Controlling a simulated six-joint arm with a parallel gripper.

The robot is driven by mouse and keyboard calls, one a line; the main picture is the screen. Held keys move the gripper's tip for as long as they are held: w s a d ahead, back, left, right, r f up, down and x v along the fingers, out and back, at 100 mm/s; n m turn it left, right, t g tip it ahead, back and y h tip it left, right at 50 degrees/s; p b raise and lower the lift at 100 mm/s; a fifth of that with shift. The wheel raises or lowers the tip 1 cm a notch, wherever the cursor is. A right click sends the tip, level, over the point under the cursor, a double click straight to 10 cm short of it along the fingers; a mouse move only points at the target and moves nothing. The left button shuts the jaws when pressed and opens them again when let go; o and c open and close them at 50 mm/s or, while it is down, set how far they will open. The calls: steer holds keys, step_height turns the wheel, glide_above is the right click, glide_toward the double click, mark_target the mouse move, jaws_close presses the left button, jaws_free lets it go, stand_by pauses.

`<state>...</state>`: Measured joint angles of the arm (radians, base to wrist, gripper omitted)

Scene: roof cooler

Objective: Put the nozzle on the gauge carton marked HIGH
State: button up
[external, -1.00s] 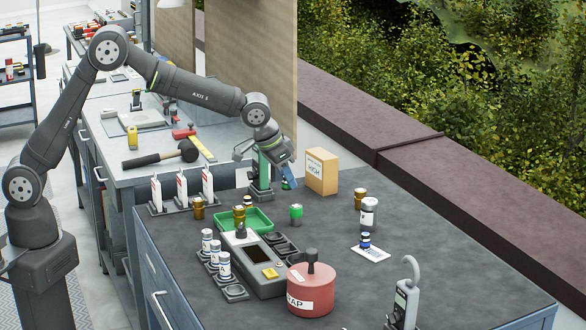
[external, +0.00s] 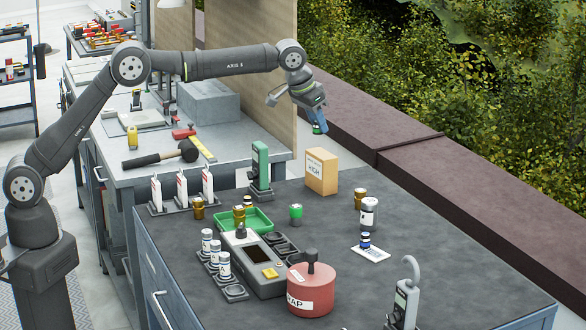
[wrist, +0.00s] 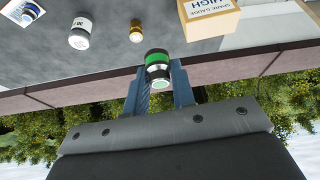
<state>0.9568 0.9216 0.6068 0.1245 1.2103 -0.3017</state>
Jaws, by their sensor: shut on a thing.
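My gripper (external: 315,118) is shut on a small dark nozzle with a green band (wrist: 157,62). In the external view the nozzle (external: 319,129) hangs at the fingertips, in the air above the carton and beyond the bench's far edge in the picture. The tan gauge carton marked HIGH (external: 321,173) stands on the dark bench top, its upper face bare. In the wrist view the carton (wrist: 208,18) is at the top right, apart from the nozzle. The gripper (wrist: 160,90) shows below it with both fingers against the nozzle's sides.
A green upright device (external: 260,166) stands left of the carton. A red scrap pot (external: 312,288) is at the front. A brown parapet (external: 450,178) runs behind the bench.

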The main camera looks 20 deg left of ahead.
steer(key=shift+w+r, duration=0.35)
steer(key=shift+w, duration=0.25)
glide_above(326, 152)
steer(key=s, duration=0.1)
steer(key=f, duration=0.6)
steer(key=shift+s+a+f, duration=0.2)
steer(key=shift+a+f, duration=0.1)
steer(key=shift+a, duration=0.1)
steer(key=shift+f, duration=2.1)
steer(key=shift+f, duration=0.15)
steer(key=o, duration=1)
steer(key=v, duration=1.2)
